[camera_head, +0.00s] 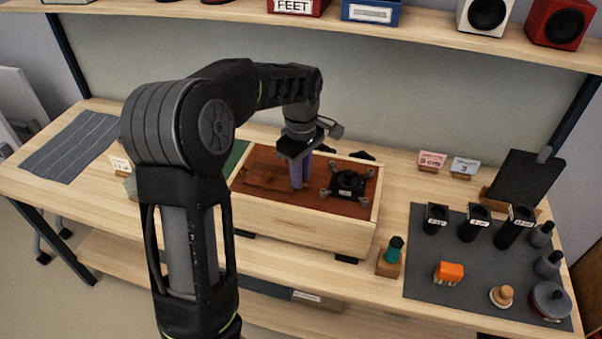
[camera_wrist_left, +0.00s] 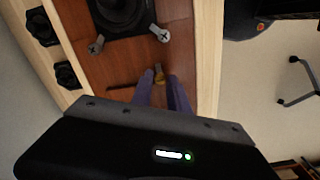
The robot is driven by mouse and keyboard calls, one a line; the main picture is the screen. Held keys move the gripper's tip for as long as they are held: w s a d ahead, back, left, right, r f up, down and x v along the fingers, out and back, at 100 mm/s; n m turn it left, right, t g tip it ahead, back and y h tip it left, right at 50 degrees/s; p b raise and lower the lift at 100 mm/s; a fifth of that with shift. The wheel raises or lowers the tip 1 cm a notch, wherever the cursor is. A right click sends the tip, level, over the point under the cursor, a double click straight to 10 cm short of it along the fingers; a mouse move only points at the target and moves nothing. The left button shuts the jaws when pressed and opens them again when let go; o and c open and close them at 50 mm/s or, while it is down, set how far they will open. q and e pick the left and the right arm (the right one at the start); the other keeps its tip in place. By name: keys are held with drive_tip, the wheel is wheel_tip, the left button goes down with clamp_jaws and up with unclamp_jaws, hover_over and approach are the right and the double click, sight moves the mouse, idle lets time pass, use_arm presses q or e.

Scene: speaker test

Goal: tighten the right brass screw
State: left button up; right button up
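My left gripper (camera_head: 300,186) points down at the red-brown panel (camera_head: 262,172) of a pale wooden box (camera_head: 300,226). Its two purple fingers also show in the wrist view (camera_wrist_left: 160,84). A small brass piece (camera_wrist_left: 158,74), which looks like a screw, sits between the fingertips there. The gap is narrow, and I cannot tell whether the tips press on it. In the head view the fingers hide it. A black round speaker part (camera_head: 347,183) with grey metal tabs is on the panel, just right of the fingers. My right gripper is not in view.
A dark mat (camera_head: 420,285) at the right holds black cups, an orange block (camera_head: 449,272) and weights. A teal-topped piece (camera_head: 394,249) stands near the box's right front corner. A shelf (camera_head: 400,22) with speakers and bins runs above. A grey striped cloth (camera_head: 70,147) lies at the left.

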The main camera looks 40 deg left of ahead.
use_arm(q)
clamp_jaws()
